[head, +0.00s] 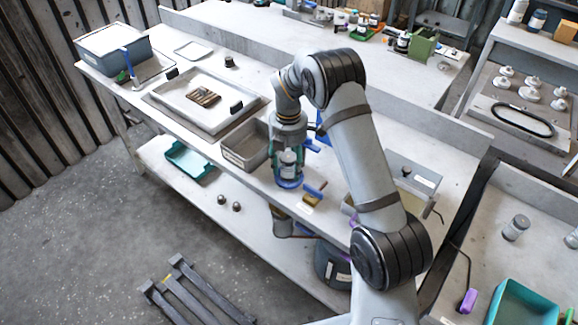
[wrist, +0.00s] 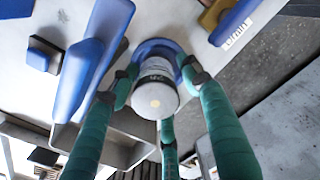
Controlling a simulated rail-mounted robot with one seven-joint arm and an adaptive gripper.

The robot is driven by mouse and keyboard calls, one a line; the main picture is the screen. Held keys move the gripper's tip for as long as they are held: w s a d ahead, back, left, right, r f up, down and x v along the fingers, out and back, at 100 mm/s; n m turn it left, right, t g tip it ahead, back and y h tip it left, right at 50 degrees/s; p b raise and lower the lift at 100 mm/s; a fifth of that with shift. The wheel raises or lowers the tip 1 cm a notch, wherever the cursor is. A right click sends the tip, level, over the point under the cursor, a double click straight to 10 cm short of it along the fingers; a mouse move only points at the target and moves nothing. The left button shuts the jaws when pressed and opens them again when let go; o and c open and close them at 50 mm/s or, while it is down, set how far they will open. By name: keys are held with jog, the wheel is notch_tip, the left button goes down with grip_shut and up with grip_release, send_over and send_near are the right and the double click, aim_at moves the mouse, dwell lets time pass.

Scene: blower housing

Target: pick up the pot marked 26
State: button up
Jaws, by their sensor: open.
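A small grey-white pot (wrist: 155,92) stands on a round blue base (wrist: 158,47) in the wrist view. Its side carries a dark mark that I cannot read as a number. My gripper (wrist: 160,85) has green fingers spread around the pot, one on each side and one below it in the picture. The fingers are open, and I cannot tell whether any of them touches the pot. In the head view, my gripper (head: 288,165) points down over the bench, with the pot between its fingers and the blue base (head: 289,184) beneath.
A grey open bin (head: 236,158) stands just left of my gripper. Blue-handled items (head: 312,190) lie close on the right, and a labelled white box (head: 410,172) stands further right. A large tray (head: 190,118) with a dark part lies further left. The bench's front edge is near.

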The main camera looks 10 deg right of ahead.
jog(key=shift+c, duration=0.4)
jog(key=c, duration=1)
jog(key=shift+r, duration=0.1)
jog(key=shift+c, duration=0.2)
